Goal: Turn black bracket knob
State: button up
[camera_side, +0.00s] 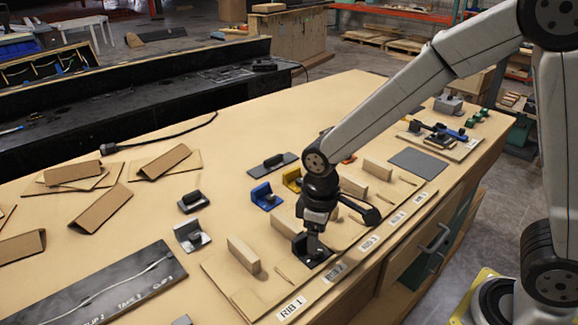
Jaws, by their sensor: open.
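A black bracket (322,260) sits on the tan board beside the RIB 2 label, near the front edge of the bench. My gripper (312,240) points down directly over it, with its fingers at the bracket's upper part. The fingers hide the knob, so I cannot tell whether they touch it. The gripper is open.
A grey bracket (190,236), a blue bracket (264,196) and a yellow bracket (292,180) stand behind and left of my gripper. An upright tan block (243,254) stands close on its left. Cardboard pieces (102,208) lie farther left.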

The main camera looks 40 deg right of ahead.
jog(key=shift+f, duration=1.7)
grip_shut()
